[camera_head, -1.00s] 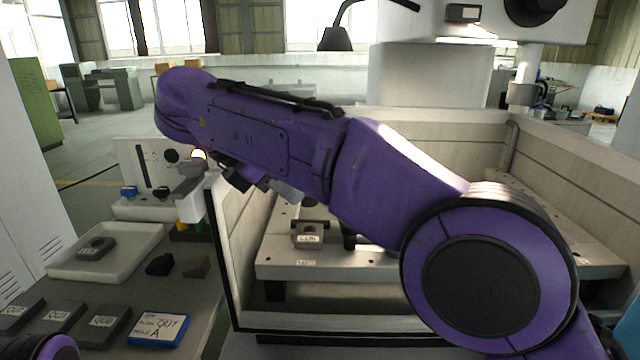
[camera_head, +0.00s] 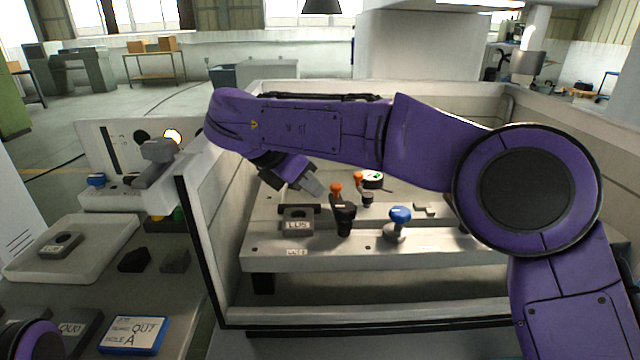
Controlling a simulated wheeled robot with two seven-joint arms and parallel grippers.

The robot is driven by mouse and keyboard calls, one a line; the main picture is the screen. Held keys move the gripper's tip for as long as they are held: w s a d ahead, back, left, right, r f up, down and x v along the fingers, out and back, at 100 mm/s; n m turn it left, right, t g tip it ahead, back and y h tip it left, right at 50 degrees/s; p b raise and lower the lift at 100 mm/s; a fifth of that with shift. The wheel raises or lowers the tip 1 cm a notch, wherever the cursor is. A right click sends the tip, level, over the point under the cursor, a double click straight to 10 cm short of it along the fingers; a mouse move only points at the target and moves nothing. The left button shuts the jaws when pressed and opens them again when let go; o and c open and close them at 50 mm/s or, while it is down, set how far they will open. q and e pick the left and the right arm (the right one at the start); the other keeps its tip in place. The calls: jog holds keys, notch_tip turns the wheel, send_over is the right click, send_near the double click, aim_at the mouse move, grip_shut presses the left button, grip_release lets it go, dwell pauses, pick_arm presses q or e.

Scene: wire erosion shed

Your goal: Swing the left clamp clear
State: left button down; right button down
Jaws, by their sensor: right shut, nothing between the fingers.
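A worktable plate (camera_head: 350,255) inside the open-fronted tank carries the clamp hardware. Near its left end, a black post (camera_head: 344,220) stands beside a labelled grey block (camera_head: 297,226). An orange knob (camera_head: 336,189) shows above this post; I cannot tell whether they form one clamp. A second orange knob (camera_head: 358,178) is farther back. A blue-topped grey part (camera_head: 399,222) stands to the right. My right gripper (camera_head: 314,187) is shut and empty, just left of the nearer orange knob in the picture; contact cannot be judged. My left gripper is out of view.
The tank's left wall edge (camera_head: 196,255) and front rim (camera_head: 370,318) bound the plate. Outside at left are a control panel with a lever (camera_head: 152,165), a white tray (camera_head: 25,272) holding a grey part, dark blocks and a blue-edged card (camera_head: 133,335).

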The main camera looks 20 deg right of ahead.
aim_at(335, 187)
jog(key=shift+w+d+f, duration=0.1)
jog(key=shift+w+d, duration=0.1)
jog(key=shift+d, duration=0.35)
jog(key=shift+w+d+f, duration=0.1)
jog(key=shift+w+d, duration=0.05)
jog(key=shift+d, duration=0.4)
jog(key=shift+w+d+m+g, duration=0.1)
jog(key=shift+d+m+g, duration=0.2)
jog(key=shift+d+m, duration=0.25)
jog(key=shift+d+m+g, duration=0.2)
jog(key=shift+m+g, duration=0.1)
jog(key=shift+m, duration=0.05)
